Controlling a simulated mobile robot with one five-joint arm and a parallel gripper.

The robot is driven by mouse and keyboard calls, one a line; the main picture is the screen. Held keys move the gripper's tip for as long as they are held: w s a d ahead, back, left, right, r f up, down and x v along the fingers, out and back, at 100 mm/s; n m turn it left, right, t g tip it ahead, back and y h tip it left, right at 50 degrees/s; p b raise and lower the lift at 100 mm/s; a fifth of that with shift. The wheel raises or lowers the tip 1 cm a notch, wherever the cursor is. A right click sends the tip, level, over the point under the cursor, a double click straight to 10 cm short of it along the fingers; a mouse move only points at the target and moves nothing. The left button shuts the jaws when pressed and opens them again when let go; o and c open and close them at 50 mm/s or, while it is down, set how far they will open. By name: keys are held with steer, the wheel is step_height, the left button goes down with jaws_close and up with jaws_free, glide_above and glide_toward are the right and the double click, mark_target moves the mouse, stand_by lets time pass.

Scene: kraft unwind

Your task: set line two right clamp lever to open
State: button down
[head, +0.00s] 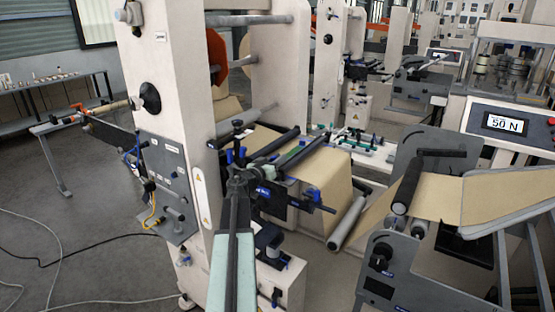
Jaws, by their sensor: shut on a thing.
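My arm reaches up from the bottom centre, and my gripper (237,174) is at its far end, small and dark against the unwind frame. It is shut at the near end of the splice-table assembly, where a clamp lever sits among black and blue fittings. The lever itself is mostly hidden by the gripper, and its angle cannot be made out. A black knob on a post (238,125) stands just above the gripper. A blue-marked black bracket (265,194) is just right of it. Brown kraft web (322,175) runs over the rollers behind.
A tall cream machine column (180,75) with a grey control panel (172,180) stands close on the left. At right are a roller stand (395,250) and a display reading 50 N (504,124). Cables (75,240) lie on the open floor at left.

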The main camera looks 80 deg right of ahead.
steer(key=shift+s+a+m, duration=0.1)
steer(key=shift+s+m, duration=0.05)
steer(key=shift+m, duration=0.15)
steer(key=c, duration=1.3)
jaws_free()
steer(key=v, duration=0.8)
steer(key=shift+s, duration=0.1)
